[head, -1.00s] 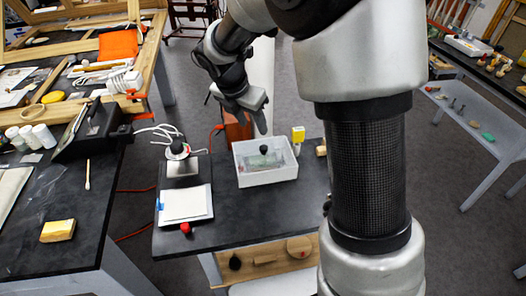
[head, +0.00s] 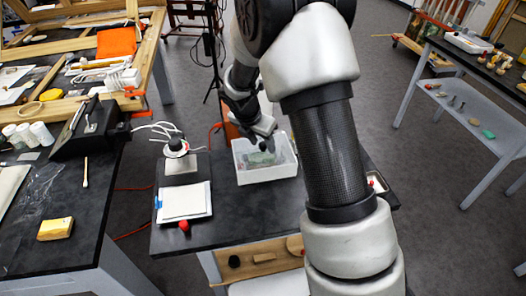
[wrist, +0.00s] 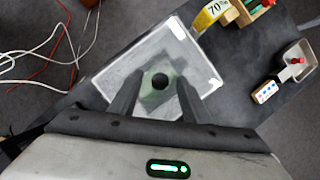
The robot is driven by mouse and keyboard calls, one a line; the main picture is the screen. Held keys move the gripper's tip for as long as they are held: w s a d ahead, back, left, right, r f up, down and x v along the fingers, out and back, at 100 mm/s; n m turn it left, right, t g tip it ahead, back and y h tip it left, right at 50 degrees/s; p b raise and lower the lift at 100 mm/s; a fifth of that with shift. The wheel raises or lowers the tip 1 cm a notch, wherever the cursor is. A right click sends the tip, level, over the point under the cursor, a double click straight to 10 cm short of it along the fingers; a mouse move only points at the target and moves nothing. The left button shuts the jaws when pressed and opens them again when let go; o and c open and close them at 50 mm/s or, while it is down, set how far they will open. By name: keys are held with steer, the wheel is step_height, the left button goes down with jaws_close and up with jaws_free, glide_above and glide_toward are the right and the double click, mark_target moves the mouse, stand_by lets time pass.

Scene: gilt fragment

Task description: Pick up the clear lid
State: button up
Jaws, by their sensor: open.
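The clear lid (wrist: 155,52) lies over a white rectangular box (head: 266,177) on the dark table. I cannot tell how much height is left between the fingertips and the knob. In the head view my gripper (head: 264,133) partly hides the box's back and the knob.
A white pad (head: 184,201) and a small red object (head: 184,226) lie left of the box. A yellow tag marked 70 (wrist: 211,13) stands close to the box's corner. A small tray (wrist: 298,60) lies farther right. Loose cables (wrist: 40,62) run at the left.

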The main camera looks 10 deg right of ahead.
jaws_close()
steer(key=shift+r, duration=0.1)
